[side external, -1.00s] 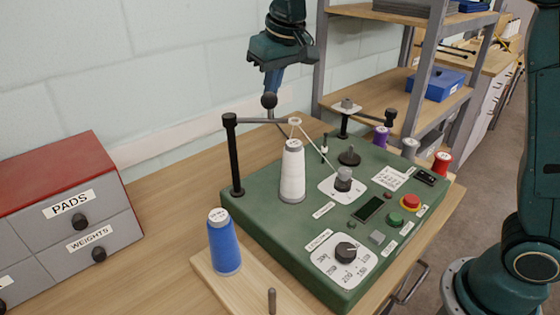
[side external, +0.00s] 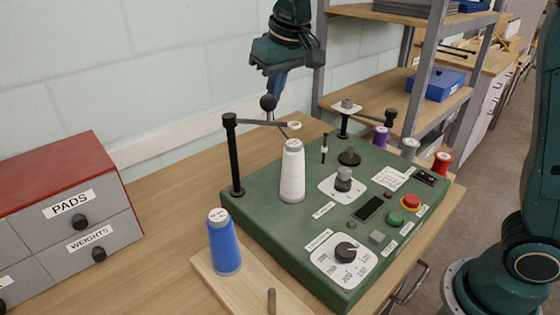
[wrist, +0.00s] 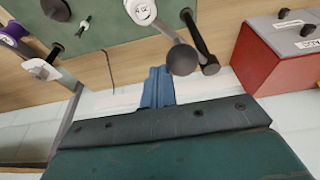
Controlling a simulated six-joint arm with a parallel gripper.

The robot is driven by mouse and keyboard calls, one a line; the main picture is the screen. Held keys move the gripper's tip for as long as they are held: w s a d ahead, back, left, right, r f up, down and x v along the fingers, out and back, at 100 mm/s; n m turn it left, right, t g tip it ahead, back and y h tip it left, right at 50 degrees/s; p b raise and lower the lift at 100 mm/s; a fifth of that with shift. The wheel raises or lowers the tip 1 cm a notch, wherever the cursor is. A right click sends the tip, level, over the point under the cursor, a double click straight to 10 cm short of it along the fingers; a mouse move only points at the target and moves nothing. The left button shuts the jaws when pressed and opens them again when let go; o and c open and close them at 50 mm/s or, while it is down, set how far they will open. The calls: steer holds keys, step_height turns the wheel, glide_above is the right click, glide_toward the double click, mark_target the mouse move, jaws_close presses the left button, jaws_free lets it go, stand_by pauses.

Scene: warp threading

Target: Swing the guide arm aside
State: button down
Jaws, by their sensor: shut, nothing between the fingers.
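The guide arm (side external: 262,122) is a thin dark bar on a black post (side external: 234,155) at the back left of the green machine. It carries a white ring (side external: 295,125) at its free end and a dark ball knob (side external: 268,102) on a stem. My gripper (side external: 274,90) has its blue fingers pressed together, pointing down just above the knob. In the wrist view the fingertips (wrist: 157,72) lie close beside the knob (wrist: 182,60); I cannot tell whether they touch it. A white cone (side external: 292,172) stands on the machine near the ring.
A blue cone (side external: 224,243) stands on the board at front left. The red and grey drawer unit (side external: 70,200) is at left. A platform on a post (side external: 345,108), small coloured spools (side external: 441,163) and shelving stand at back right. The bench behind the post is clear.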

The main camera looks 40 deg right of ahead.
steer(key=shift+s+a, duration=0.75)
steer(key=shift+s, duration=0.1)
